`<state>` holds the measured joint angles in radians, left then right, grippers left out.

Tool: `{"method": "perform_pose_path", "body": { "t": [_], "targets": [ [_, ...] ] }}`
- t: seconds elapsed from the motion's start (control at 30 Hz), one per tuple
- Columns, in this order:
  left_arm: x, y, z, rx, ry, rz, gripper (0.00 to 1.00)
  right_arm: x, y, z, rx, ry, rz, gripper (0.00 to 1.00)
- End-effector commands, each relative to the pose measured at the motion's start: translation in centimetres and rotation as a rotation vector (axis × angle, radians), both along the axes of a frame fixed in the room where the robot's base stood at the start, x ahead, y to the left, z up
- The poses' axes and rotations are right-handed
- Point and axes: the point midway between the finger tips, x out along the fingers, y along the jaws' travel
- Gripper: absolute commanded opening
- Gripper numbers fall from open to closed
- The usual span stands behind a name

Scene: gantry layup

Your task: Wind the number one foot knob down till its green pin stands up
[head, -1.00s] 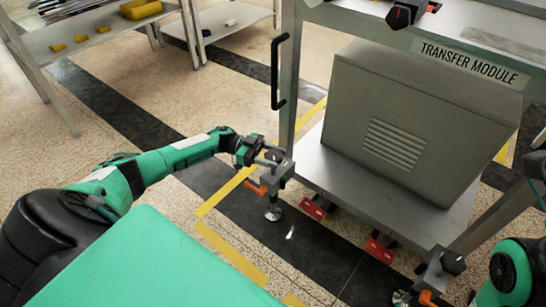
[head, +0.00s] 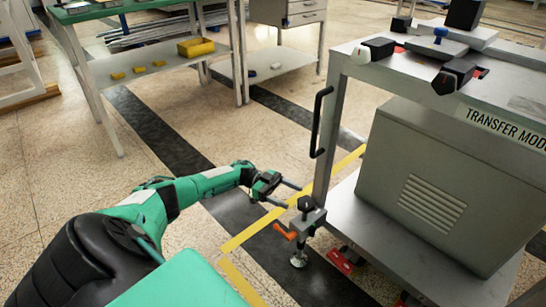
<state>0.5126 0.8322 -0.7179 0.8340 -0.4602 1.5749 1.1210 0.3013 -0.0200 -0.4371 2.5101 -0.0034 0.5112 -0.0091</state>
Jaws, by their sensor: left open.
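The foot knob (head: 305,203) is a dark knob on top of a grey foot bracket (head: 309,219) at the near left corner of the transfer module cart. An orange lever (head: 285,231) sticks out of the bracket, and a round metal foot pad (head: 299,260) is below it near the floor. No number shows on this foot. I cannot make out a green pin. My left gripper (head: 289,195) is open, its two thin fingers pointing right towards the knob. The fingertips are close to the knob; whether they touch it I cannot tell. My right gripper is out of view.
The transfer module cart (head: 400,245) has a leg and a black handle (head: 321,122) just beyond the knob. Red brackets (head: 340,261) sit low under its shelf. A table with a yellow bin (head: 196,47) stands at the back left. The floor between is clear.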

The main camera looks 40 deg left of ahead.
Motion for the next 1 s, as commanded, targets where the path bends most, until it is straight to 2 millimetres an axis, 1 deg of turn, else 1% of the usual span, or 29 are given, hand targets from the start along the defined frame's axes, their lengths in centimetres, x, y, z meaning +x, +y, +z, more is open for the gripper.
{"method": "perform_pose_path", "body": {
  "t": [0.03, 0.2, 0.4, 0.6, 1.0],
  "targets": [
    [-0.1, 1.1, 0.1, 0.001, 0.001, 0.003, 0.71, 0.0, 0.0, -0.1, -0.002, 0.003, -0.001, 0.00],
    [-0.7, 4.1, 0.0, 0.001, 0.000, 0.002, 0.71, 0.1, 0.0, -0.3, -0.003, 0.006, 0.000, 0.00],
    [-1.1, 6.1, -0.1, 0.000, 0.000, 0.000, 0.71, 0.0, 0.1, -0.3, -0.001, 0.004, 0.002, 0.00],
    [-1.3, 6.7, -0.1, 0.000, 0.001, -0.002, 0.71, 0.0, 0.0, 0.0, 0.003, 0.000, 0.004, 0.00],
    [-1.3, 6.7, -0.1, 0.000, 0.001, -0.002, 0.71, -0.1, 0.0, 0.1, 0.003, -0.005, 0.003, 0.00]
  ]
}}
